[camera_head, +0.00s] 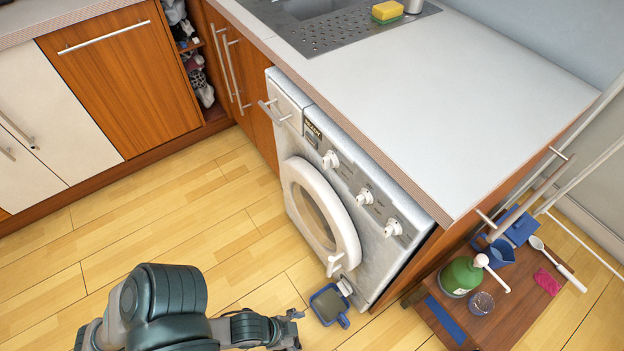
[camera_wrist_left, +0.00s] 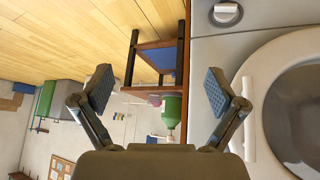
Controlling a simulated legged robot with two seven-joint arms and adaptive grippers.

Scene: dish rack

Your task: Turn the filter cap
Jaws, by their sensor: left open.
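The white washing machine (camera_head: 368,262) stands under the counter with its round door (camera_head: 318,205) closed. A small white part, which looks like the filter cap (camera_head: 345,287), sits low on its front, right of the door. A blue tray (camera_head: 329,305) is on the floor just below it. My left gripper (camera_head: 291,329) is low in front of the machine, left of the tray and apart from the cap. In the left wrist view the gripper (camera_wrist_left: 158,92) is open, with nothing between its fingers. I cannot make out the cap there. My right gripper is out of view.
A low wooden table (camera_head: 498,292) right of the machine holds a green bottle (camera_head: 461,277), a blue jug (camera_head: 499,252) and a spoon (camera_head: 556,262). The counter (camera_head: 420,90) overhangs the machine. Wooden floor (camera_head: 180,215) left of the machine is clear.

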